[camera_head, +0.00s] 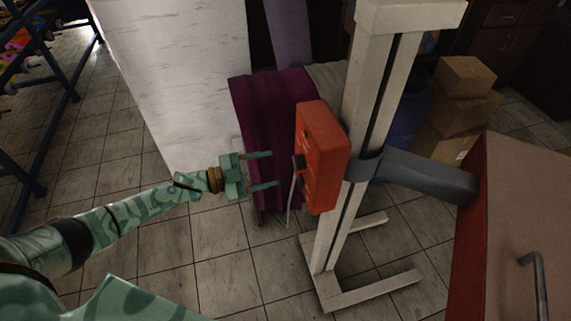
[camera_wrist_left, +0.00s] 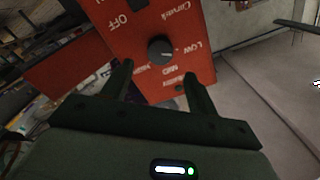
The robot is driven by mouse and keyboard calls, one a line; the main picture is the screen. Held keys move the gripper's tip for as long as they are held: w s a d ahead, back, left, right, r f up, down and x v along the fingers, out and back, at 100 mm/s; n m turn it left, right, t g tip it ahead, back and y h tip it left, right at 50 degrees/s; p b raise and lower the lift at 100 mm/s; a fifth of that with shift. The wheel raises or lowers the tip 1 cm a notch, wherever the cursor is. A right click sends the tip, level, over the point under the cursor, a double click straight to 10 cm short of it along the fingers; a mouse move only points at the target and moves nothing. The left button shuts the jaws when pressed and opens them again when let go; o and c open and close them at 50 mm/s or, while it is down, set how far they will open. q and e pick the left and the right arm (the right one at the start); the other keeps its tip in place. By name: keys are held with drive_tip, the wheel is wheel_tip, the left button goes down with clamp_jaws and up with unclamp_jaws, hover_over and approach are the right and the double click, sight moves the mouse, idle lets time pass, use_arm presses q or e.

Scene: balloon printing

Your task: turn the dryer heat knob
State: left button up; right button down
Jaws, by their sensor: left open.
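The red control box (camera_head: 324,155) is mounted on a pale upright post. A round dark knob (camera_wrist_left: 159,49) with a light pointer mark sits on that face among the LOW and MID labels. In the head view a small dark knob-like part (camera_head: 299,161) sticks out from the box's left face. My left gripper (camera_head: 273,169) is open and empty, pointing at that face with a gap. In the wrist view its fingers (camera_wrist_left: 158,70) straddle the area just below the knob. My right gripper is not in view.
The pale post (camera_head: 370,100) stands on a floor base, with a grey duct (camera_head: 428,176) running to a red-sided cabinet (camera_head: 520,230) at right. Purple cloth (camera_head: 265,110) hangs behind the box. Cardboard boxes (camera_head: 465,78) are stacked at back right. Tiled floor (camera_head: 215,265) is clear below my arm.

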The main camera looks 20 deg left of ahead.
use_arm(q)
drive_tip(key=v, duration=0.9)
drive_tip(key=shift+b, duration=0.35)
drive_tip(key=shift+s, duration=0.1)
drive_tip(key=w+a+f+n+t+y, duration=0.3)
drive_tip(key=w+a+f+n+y, duration=0.1)
drive_tip(key=a+f+y, duration=0.45)
drive_tip(key=s+a+f+n+g+y+b, duration=0.1)
drive_tip(key=s+a+f+n+y, duration=0.1)
drive_tip(key=s+f, duration=0.35)
drive_tip(key=s+a+f+n+g+y, duration=0.1)
drive_tip(key=s+f+n+g+y, duration=0.1)
drive_tip(key=f, duration=0.6)
drive_tip(key=s+a+f+n+g+y+b, duration=0.1)
drive_tip(key=s+a+f+n+y, duration=0.15)
drive_tip(key=f, duration=0.35)
drive_tip(key=s+d+f+n+g+y, duration=0.1)
drive_tip(key=s+d+f+g, duration=0.2)
drive_tip(key=s+f, duration=0.5)
drive_tip(key=s+d+f+n+g, duration=0.25)
drive_tip(key=s+f, duration=0.25)
drive_tip(key=s, duration=0.7)
drive_tip(key=s+d+f+n+g+h+b, duration=0.1)
drive_tip(key=s+d+f+g+b, duration=0.1)
drive_tip(key=s+d, duration=0.9)
drive_tip(key=s+f, duration=0.1)
drive_tip(key=s, duration=0.3)
drive_tip(key=shift+s+d+f+g, duration=0.3)
drive_tip(key=shift+d+f+g, duration=0.05)
